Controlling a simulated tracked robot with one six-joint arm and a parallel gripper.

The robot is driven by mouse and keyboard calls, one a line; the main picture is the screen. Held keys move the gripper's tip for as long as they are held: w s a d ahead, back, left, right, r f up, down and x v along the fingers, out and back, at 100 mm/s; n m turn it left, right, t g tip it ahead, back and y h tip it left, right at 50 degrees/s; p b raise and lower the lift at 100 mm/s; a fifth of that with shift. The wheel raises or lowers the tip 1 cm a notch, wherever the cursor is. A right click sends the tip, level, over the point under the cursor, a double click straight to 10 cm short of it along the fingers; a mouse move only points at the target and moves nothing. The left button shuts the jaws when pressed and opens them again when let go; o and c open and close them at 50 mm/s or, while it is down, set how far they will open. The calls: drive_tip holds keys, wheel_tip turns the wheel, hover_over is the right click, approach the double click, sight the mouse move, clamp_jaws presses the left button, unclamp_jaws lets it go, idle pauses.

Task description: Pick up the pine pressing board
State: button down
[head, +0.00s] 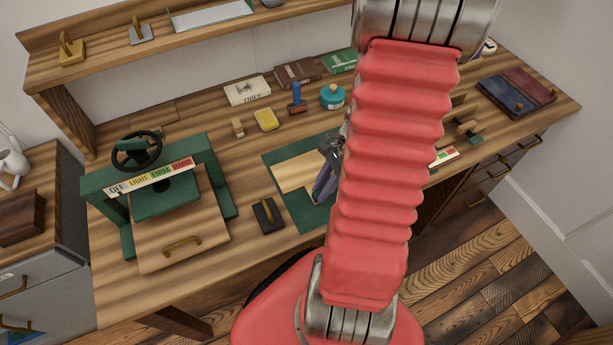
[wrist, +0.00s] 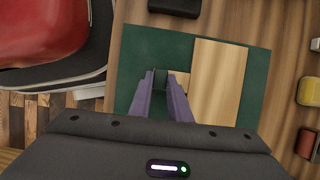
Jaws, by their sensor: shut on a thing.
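The pine pressing board (head: 296,172) is a pale, flat wooden rectangle on a dark green mat (head: 287,206) in the middle of the desk. In the wrist view the board (wrist: 218,82) lies to the right of my fingers, with a small pale tab at its left edge. My gripper (head: 324,184) is low over the mat. In the wrist view its purple fingers (wrist: 160,78) are shut on the board at this tab, with a narrow gap between them. The right finger partly hides the tab, and the exact contact is hard to see. My arm hides the mat's right part in the head view.
A green press (head: 170,190) with a black wheel stands left. A black block (head: 268,215) with a wooden handle sits beside the mat. A yellow pad (head: 266,119), a blue-handled stamp (head: 297,99) and a teal jar (head: 332,96) stand behind. Books line the back, below a shelf.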

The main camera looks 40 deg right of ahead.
wheel_tip(320, 180, up, 10)
idle(0.8)
idle(0.6)
